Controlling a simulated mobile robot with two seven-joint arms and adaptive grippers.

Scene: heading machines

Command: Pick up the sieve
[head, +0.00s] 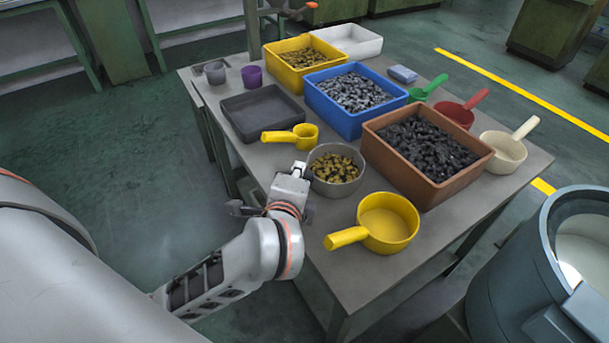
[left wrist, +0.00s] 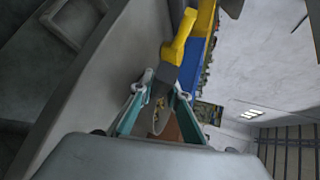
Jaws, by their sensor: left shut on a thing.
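The sieve appears to be the round grey bowl (head: 337,183) with brass-coloured pieces inside, near the table's left front edge in the head view. My left gripper (head: 301,172) is at its left side, shut on it. In the left wrist view part of the sieve (left wrist: 154,122) shows between the teal fingers of my left gripper (left wrist: 160,92). The exact grip point is hidden, and I cannot tell whether the sieve touches the table. My right gripper is not in view.
On the grey table (head: 290,220), a small yellow scoop (head: 283,137) lies behind the sieve and a larger yellow scoop (head: 385,225) in front. A brown bin (head: 460,190) of dark pieces stands close right. Blue (head: 350,128) and yellow bins (head: 285,75) stand behind.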

